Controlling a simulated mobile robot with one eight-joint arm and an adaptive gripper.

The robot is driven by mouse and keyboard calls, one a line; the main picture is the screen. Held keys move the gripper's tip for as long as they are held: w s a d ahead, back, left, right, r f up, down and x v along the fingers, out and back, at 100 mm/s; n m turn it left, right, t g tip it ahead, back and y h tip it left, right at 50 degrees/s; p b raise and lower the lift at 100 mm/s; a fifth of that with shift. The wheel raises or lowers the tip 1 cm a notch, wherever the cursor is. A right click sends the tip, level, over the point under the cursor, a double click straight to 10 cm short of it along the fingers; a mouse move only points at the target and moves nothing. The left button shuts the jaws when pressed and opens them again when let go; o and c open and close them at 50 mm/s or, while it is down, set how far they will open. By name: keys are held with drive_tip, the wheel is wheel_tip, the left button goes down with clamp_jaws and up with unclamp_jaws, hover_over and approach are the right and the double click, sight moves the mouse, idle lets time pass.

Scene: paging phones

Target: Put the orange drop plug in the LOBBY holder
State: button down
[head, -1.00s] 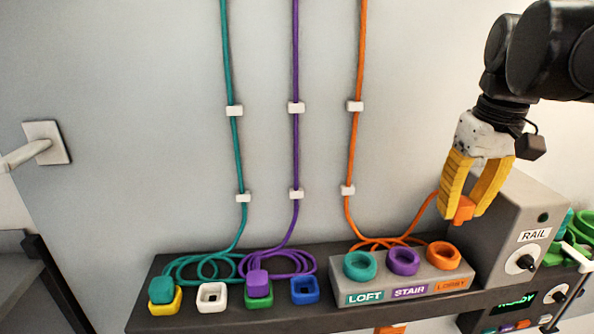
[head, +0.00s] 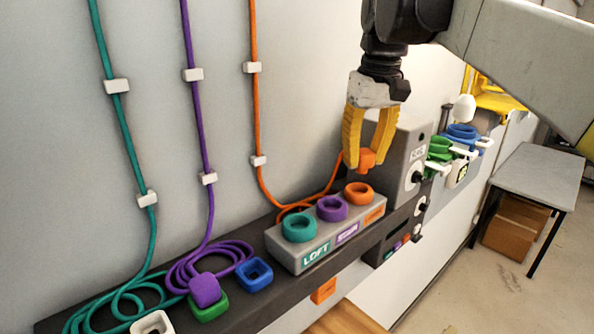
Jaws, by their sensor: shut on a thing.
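My gripper (head: 366,158) is shut on the orange drop plug (head: 367,159), whose orange cord runs from it down to the shelf and up the wall. The plug is held in the air just above the orange LOBBY holder (head: 359,193), with a small gap apparent between them. The LOBBY holder is an orange ring at the right end of a grey block (head: 308,256). On the same block are the teal LOFT ring (head: 299,228) and the purple STAIR ring (head: 332,208). The LOBBY label is too blurred to read now but was legible earlier.
A grey RAIL box (head: 402,160) with a knob stands just right of the LOBBY holder. A purple plug (head: 205,290) sits in a green socket (head: 209,307), beside a blue socket (head: 254,274). Teal and purple cords lie coiled. A table (head: 528,176) stands at the right.

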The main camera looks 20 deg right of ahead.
sight(362, 173)
drive_tip(key=shift+f, duration=2.2)
drive_tip(key=shift+f, duration=0.1)
drive_tip(key=shift+a+f, duration=0.1)
drive_tip(key=shift+f, duration=0.05)
drive_tip(key=c, duration=1.2)
unclamp_jaws()
drive_tip(key=shift+o, duration=0.2)
drive_tip(key=r, duration=0.4)
drive_tip(key=s+r, duration=0.1)
drive_tip(key=r, duration=0.7)
drive_tip(key=shift+s+r+b, duration=0.25)
drive_tip(key=shift+b, duration=0.05)
